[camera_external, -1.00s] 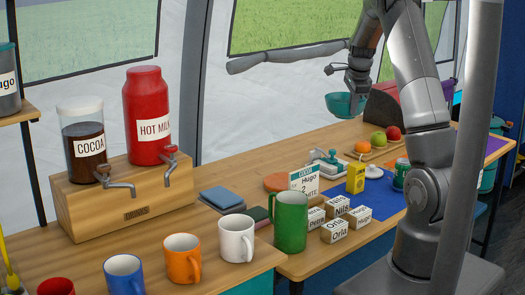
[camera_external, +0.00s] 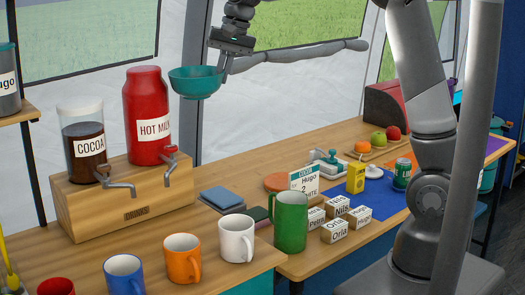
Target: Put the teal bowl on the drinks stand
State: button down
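The teal bowl (camera_external: 196,83) hangs upright in the air to the right of the red hot milk container. My gripper (camera_external: 226,66) is at the bowl's right rim and holds it there; the fingers look closed on the rim, though they are small in the view. The drinks stand (camera_external: 130,205) is a wooden block with a "DRINKS" plate on the left counter. It carries the cocoa jar (camera_external: 84,146) and the red hot milk container (camera_external: 147,112), with two grey taps at its front. The bowl is higher than the stand and apart from it.
An orange mug (camera_external: 182,262), a white mug (camera_external: 236,240) and a blue mug (camera_external: 124,275) line the counter front. A green mug (camera_external: 290,222) stands by name blocks (camera_external: 334,230). Folded cloths (camera_external: 222,199) lie right of the stand. A shelf (camera_external: 18,116) is at left.

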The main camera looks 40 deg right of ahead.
jog(key=s+a+f+n+g, duration=0.1)
jog(key=s+a+n, duration=0.15)
jog(key=a, duration=0.85)
jog(key=s+a+f+n, duration=0.2)
jog(key=s+a, duration=0.1)
jog(key=a, duration=0.8)
jog(key=s+a+f, duration=0.3)
jog(key=a+f, duration=1.3)
jog(key=a, duration=0.1)
jog(key=shift+m, duration=0.55)
jog(key=shift+d+f+x, duration=0.1)
jog(key=shift+d+x, duration=0.15)
jog(key=shift+x, duration=1.6)
jog(key=shift+d+f+x, duration=0.1)
jog(key=shift+d+x, duration=0.15)
jog(key=shift+x, duration=1.6)
jog(key=shift+d+x, duration=0.3)
jog(key=shift+x, duration=1.5)
jog(key=shift+s, duration=0.2)
